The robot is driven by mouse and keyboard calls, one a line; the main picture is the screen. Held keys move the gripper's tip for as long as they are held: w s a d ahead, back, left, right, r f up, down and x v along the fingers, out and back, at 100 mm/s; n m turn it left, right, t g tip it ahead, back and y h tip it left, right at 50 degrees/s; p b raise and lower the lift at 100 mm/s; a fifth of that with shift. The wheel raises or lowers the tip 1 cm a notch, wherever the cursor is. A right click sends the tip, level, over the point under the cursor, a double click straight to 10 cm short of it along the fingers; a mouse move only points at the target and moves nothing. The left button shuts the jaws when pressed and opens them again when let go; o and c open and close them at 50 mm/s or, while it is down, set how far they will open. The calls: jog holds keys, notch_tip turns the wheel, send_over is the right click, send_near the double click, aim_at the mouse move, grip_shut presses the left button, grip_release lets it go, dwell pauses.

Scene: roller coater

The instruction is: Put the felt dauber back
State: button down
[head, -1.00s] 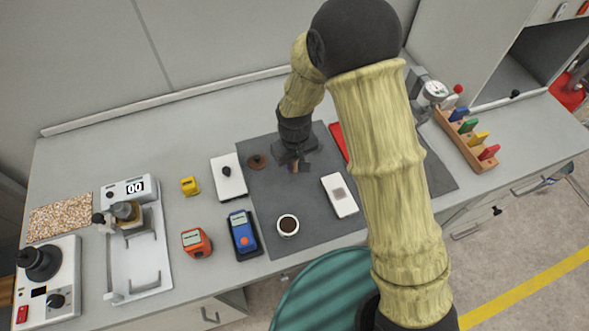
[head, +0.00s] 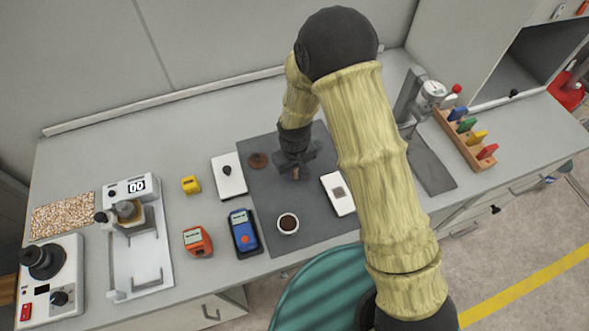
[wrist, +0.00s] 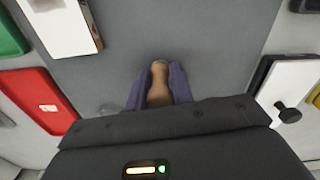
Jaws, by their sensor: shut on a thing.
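My gripper (head: 295,172) is shut on the felt dauber, a small piece with a tan wooden handle (wrist: 158,88) and a grey end (wrist: 160,63). In the head view only a small brown bit of it shows below the fingers. The gripper is over the dark grey mat (head: 318,232), between a white plate with a black knob (head: 229,178) and a white block with a grey square (head: 338,194). A round brown disc (head: 258,160) lies on the mat to the gripper's left. Whether the dauber touches the mat I cannot tell.
A white cup with dark contents (head: 288,224) stands at the mat's front. A blue meter (head: 243,230) and an orange device (head: 197,241) are left of it. A red flat thing (wrist: 40,100) shows in the wrist view.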

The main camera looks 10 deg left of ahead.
jog(key=c, duration=1.2)
grip_release()
jog(key=shift+f, duration=0.1)
notch_tip(320, 180, up, 12)
jog(key=b, duration=0.2)
jog(key=shift+b, duration=0.3)
jog(key=s+d+r+m+t, duration=0.1)
jog(key=s+d+r+m, duration=0.1)
jog(key=d, duration=0.6)
jog(key=s+d+r+m, duration=0.2)
jog(key=d+m, duration=0.1)
jog(key=d, duration=0.6)
jog(key=s+d+r+m+t, duration=0.1)
jog(key=s+d+r+m, duration=0.1)
jog(key=d, duration=0.6)
jog(key=shift+s+d+m+t, duration=0.3)
jog(key=shift+s+d+m, duration=0.05)
jog(key=shift+s+m, duration=0.2)
jog(key=shift+r, duration=0.1)
